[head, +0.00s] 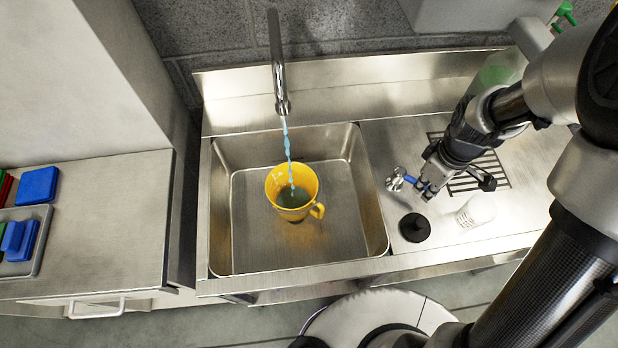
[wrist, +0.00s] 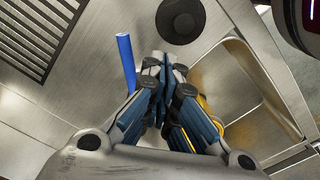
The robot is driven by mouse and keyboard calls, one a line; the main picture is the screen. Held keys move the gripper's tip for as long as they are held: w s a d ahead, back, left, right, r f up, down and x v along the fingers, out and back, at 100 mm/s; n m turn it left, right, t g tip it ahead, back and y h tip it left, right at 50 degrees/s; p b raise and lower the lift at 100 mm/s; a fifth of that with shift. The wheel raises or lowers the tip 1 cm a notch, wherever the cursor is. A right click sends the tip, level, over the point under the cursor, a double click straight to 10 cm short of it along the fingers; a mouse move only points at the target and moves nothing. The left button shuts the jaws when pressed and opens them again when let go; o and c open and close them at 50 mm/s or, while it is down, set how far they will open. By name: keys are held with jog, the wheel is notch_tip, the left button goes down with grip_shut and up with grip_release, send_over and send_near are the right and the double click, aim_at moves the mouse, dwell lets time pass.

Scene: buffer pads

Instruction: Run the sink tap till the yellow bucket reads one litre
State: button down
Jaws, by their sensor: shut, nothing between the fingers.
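The yellow bucket (head: 309,176) stands upright in the steel sink (head: 350,236), handle to the right. Blue water runs from the spout (head: 279,75) into it, and bluish liquid shows inside; I cannot read a level. The tap valve (head: 396,180) with a blue lever (head: 411,179) is on the counter right of the sink. My gripper (head: 425,189) is shut and empty, close to the lever. In the wrist view my gripper (wrist: 164,62) is just right of the blue lever (wrist: 126,62); I cannot tell if they touch. The bucket (wrist: 207,106) is partly hidden behind my fingers there.
On the left counter are a blue pad (head: 37,185) and a grey tray (head: 42,213) with coloured pads.

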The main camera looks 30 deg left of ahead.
jog(key=w+d, duration=0.1)
jog(key=w, duration=0.7)
jog(key=shift+w+d+p, duration=0.2)
jog(key=shift+d+p, duration=0.05)
jog(key=shift+p, duration=0.1)
notch_tip(320, 180, down, 5)
jog(key=b, duration=0.3)
jog(key=shift+s, duration=0.1)
dwell(4.4)
